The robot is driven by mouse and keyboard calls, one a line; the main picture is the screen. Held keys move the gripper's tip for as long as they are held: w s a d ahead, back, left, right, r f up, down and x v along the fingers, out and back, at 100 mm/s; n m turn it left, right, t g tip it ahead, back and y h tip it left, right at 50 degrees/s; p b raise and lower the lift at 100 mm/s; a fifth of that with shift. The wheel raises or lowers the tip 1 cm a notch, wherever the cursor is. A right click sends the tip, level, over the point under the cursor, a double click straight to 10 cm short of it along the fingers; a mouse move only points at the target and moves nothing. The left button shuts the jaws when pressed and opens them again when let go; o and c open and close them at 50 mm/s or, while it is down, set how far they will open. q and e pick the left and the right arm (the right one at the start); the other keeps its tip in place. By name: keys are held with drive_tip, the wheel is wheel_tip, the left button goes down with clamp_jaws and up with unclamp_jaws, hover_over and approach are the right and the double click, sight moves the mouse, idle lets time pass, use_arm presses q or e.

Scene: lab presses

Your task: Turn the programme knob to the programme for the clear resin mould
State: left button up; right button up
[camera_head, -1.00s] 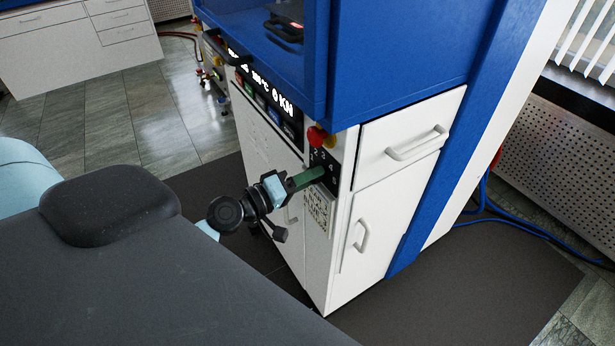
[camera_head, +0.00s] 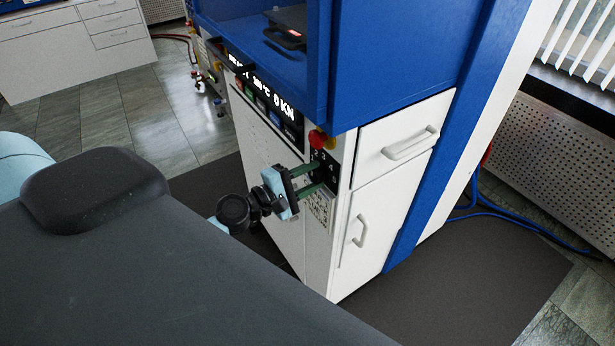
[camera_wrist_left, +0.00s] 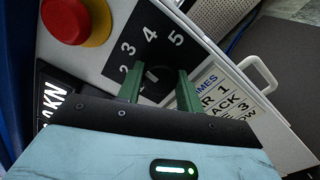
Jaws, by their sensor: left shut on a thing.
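The programme knob (camera_wrist_left: 152,77) is dark and sits on a black dial plate (camera_wrist_left: 172,40) with white numbers; 2, 3, 4 and 5 show in the left wrist view. My left gripper (camera_wrist_left: 160,80) has its two green fingers on either side of the knob, shut on it. In the head view this gripper (camera_head: 322,174) reaches the same plate on the press front, and the knob is hard to make out. Which number the knob points to cannot be told.
A red emergency button (camera_wrist_left: 65,20) with a yellow collar sits close to the dial plate. A drawer (camera_head: 400,140) and a cupboard door with handles are to the right. Dark floor mat (camera_head: 470,270) lies around the press.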

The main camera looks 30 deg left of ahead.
use_arm(q)
drive_tip(key=shift+r+n, duration=0.1)
drive_tip(key=shift+n, duration=0.5)
use_arm(e)
drive_tip(key=shift+w+d+r, duration=0.1)
drive_tip(key=shift+w+r, duration=0.15)
use_arm(q)
drive_tip(key=o, duration=1)
use_arm(e)
drive_tip(key=shift+w+r, duration=0.1)
drive_tip(key=shift+r, duration=0.05)
use_arm(q)
drive_tip(key=shift+s+a+f, duration=0.2)
drive_tip(key=shift+s+f, duration=0.05)
drive_tip(key=shift+s, duration=0.2)
drive_tip(key=b+v, duration=0.1)
drive_tip(key=v, duration=0.5)
drive_tip(key=shift+s+a+b, duration=0.15)
drive_tip(key=shift+s+b, duration=0.2)
use_arm(e)
drive_tip(key=shift+g, duration=0.3)
drive_tip(key=s+f, duration=0.2)
drive_tip(key=f, duration=0.1)
drive_tip(key=shift+s+a, duration=0.3)
use_arm(q)
drive_tip(key=shift+r, duration=0.1)
use_arm(e)
drive_tip(key=shift+d, duration=0.1)
